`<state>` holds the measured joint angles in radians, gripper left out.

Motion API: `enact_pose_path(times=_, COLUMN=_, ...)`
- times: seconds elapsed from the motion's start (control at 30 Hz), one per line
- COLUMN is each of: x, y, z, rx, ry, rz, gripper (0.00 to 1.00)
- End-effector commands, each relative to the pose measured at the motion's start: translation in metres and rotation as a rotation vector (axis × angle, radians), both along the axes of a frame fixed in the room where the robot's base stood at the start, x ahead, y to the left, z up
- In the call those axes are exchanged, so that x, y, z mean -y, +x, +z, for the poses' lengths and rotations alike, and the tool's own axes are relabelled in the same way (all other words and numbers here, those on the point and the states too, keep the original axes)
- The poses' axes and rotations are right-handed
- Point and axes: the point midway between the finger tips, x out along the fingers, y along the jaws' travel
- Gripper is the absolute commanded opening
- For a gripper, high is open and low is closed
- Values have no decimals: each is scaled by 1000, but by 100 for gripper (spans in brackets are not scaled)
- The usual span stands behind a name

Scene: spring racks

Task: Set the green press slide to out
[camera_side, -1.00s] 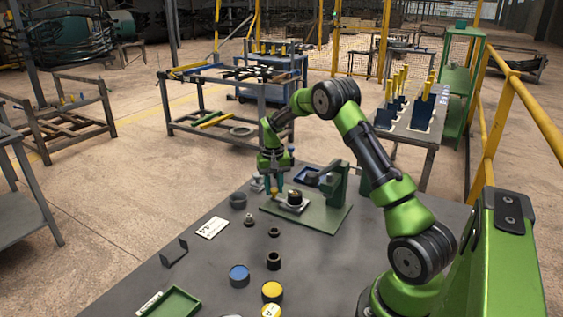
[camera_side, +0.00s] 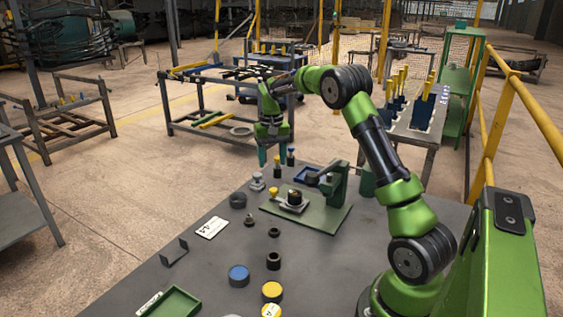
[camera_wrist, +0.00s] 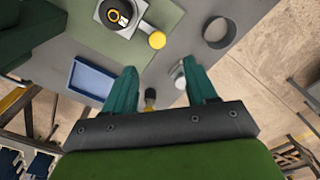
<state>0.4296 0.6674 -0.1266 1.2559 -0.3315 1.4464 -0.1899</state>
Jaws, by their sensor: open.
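The green press (camera_side: 340,190) stands on a flat green base (camera_side: 325,219) toward the back of the table. Its light slide plate carries a dark round part (camera_side: 294,198) and lies left of the press head, clear of it. A yellow knob (camera_side: 273,191) is at the slide's outer end. The wrist view shows the round part (camera_wrist: 118,13) and the knob (camera_wrist: 157,40) beyond my fingertips. My gripper (camera_side: 270,160) is open and empty, raised near the table's back edge and apart from the knob. Its two teal fingers (camera_wrist: 161,88) show with nothing held between them.
A blue tray (camera_wrist: 92,80) lies behind the press. A grey ring (camera_side: 238,200), a small pale knobbed piece (camera_side: 257,182) and dark handled pieces (camera_side: 290,157) stand near. Blue-topped (camera_side: 239,274) and yellow-topped (camera_side: 272,291) cylinders and a green tray (camera_side: 172,303) are in front.

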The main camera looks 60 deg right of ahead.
Motion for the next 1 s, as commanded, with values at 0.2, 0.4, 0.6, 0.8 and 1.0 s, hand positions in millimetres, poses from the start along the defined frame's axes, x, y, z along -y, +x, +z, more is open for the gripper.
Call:
enact_pose_path(times=0.2, x=0, y=1, z=47, rx=4, ry=-3, rz=0, gripper=57)
enact_pose_path(times=0.4, x=0, y=0, z=67, rx=1, ry=-1, rz=1, gripper=57)
enact_pose_path(times=0.6, x=0, y=0, z=71, rx=0, ry=0, rz=1, gripper=57)
enact_pose_path(times=0.8, x=0, y=0, z=71, rx=1, ry=-1, rz=-2, gripper=57)
enact_pose_path(times=1.0, x=-3, y=-6, z=52, rx=15, ry=-8, rz=-8, gripper=57)
